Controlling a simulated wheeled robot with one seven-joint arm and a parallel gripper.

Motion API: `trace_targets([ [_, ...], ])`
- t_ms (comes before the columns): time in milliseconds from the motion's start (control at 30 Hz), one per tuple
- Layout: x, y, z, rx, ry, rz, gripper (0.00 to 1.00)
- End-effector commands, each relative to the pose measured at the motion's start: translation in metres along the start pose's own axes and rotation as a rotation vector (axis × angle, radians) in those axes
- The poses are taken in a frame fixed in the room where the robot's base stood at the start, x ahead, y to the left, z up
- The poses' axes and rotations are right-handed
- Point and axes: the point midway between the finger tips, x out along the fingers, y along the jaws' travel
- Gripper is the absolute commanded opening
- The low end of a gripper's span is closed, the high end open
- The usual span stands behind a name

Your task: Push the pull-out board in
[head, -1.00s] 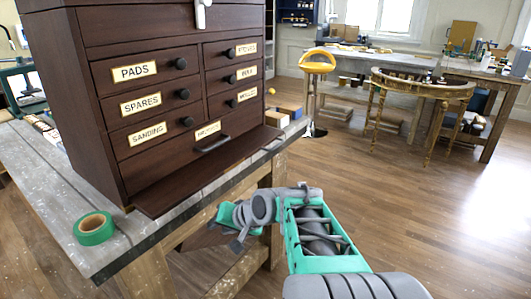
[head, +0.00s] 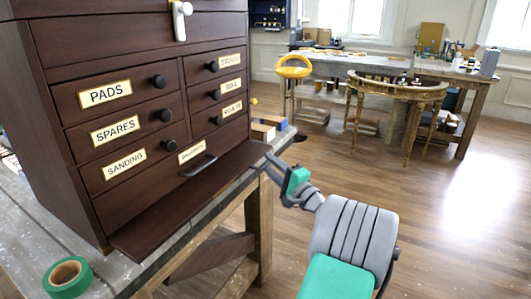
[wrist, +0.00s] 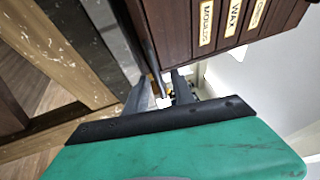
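The pull-out board (head: 185,208) is a dark brown slab sticking out from the bottom of the dark wooden chest (head: 110,135), above the bench top. Its front edge runs obliquely from lower left to upper right. My gripper (head: 267,164) is at the board's far right end, close to its front corner; I cannot tell whether it touches. In the wrist view my gripper (wrist: 160,94) shows two dark fingers spread apart with nothing clearly held between them. The board shows there as a thin strip beside the chest (wrist: 185,25), partly hidden by the fingers.
A green tape roll (head: 68,277) lies on the bench (head: 115,272) near its front left. Small boxes (head: 265,130) stand beyond the chest's right side. Floor to the right is clear.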

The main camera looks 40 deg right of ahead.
Motion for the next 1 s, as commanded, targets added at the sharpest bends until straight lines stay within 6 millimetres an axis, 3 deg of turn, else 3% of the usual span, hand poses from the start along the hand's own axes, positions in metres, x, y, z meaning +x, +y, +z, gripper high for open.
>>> trace_targets([
  [133, 0.016, 0.002, 0.001, -0.003, -0.002, -0.001, 0.30],
  [400, 0.018, 0.002, 0.001, -0.003, -0.002, -0.001, 0.29],
  [767, 0.018, 0.002, 0.002, -0.003, -0.003, -0.001, 0.00],
  [1000, 0.018, 0.002, 0.002, -0.003, -0.004, -0.001, 0.00],
])
